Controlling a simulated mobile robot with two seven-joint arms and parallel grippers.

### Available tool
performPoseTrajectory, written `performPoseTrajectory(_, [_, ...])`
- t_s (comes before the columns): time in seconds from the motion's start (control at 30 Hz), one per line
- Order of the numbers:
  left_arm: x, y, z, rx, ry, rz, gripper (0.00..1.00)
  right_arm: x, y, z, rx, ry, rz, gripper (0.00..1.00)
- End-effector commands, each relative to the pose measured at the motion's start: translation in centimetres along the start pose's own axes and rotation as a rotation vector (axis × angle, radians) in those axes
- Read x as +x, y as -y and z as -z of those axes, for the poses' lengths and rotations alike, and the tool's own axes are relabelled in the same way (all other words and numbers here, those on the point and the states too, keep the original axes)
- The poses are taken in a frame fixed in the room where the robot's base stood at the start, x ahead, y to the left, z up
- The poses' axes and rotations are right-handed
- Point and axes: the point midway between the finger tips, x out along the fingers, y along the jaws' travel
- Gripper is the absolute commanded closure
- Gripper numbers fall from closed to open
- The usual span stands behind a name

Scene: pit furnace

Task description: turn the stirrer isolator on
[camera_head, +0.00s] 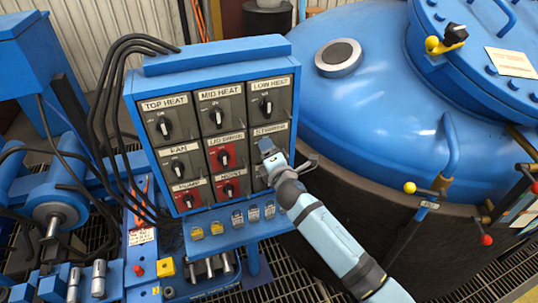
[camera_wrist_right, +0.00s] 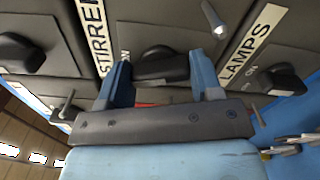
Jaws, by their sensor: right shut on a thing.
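The stirrer isolator is a black rotary knob on a dark grey plate of the blue switch panel (camera_head: 212,44). Its STIRRER label (camera_head: 270,130) shows in the right column, under LOW HEAT. My right gripper (camera_head: 268,152) covers the knob in the head view. In the right wrist view the stirrer knob (camera_wrist_right: 162,69) lies between the two blue fingers of my right gripper (camera_wrist_right: 160,82), which is shut on it. An ON mark shows beside the knob, near the label; the exact knob setting is hard to read. My left gripper is not in view.
Other knobs surround it, including LOW HEAT (camera_head: 266,106) above and the LAMPS plate (camera_wrist_right: 258,45) below. Small padlocks (camera_head: 236,219) hang under the panel. A blue furnace vessel (camera_head: 375,100) stands close on the right. Black cables (camera_head: 105,95) run along the left.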

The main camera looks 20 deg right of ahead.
Motion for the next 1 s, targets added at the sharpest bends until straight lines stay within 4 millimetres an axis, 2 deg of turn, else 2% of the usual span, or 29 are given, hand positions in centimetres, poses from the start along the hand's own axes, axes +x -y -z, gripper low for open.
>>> performPoseTrajectory(0.4, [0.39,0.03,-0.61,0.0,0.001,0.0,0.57,-0.04,0.1,0.07,0.262,0.0,0.001,0.64])
performPoseTrajectory(1.0, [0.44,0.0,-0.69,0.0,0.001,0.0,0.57,-0.03,0.02,0.08,0.333,-0.001,0.001,0.64])
